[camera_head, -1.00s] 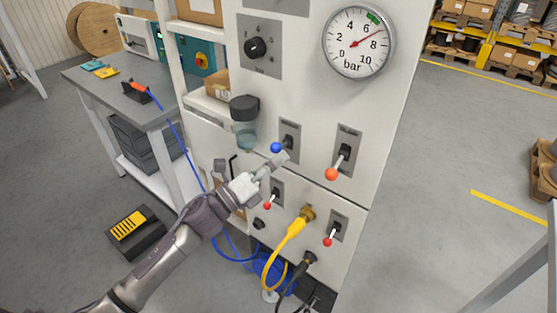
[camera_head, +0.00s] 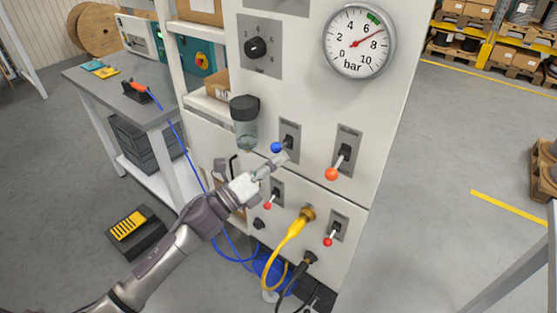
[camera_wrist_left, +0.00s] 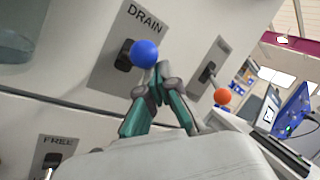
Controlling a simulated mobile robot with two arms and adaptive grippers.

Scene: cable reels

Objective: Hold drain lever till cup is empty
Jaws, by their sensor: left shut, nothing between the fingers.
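The drain lever has a blue ball knob (camera_head: 277,147) and sits on a plate on the white panel. In the left wrist view its knob (camera_wrist_left: 145,53) is under the DRAIN label. My left gripper (camera_head: 284,157) is shut and empty, its fingertips (camera_wrist_left: 152,92) right at the underside of the knob. I cannot tell for certain whether they touch it. The clear cup (camera_head: 245,134) with a dark cap hangs on the panel, left of the lever. Only a little liquid shows low in it. Its lower part also shows in the left wrist view (camera_wrist_left: 18,42). My right gripper is out of view.
An orange-knobbed lever (camera_head: 332,174) is to the right. Red-knobbed levers (camera_head: 267,205) and a yellow cable (camera_head: 290,242) are below. The pressure gauge (camera_head: 359,41) is above. A workbench (camera_head: 150,112) stands left; the floor at right is mostly clear.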

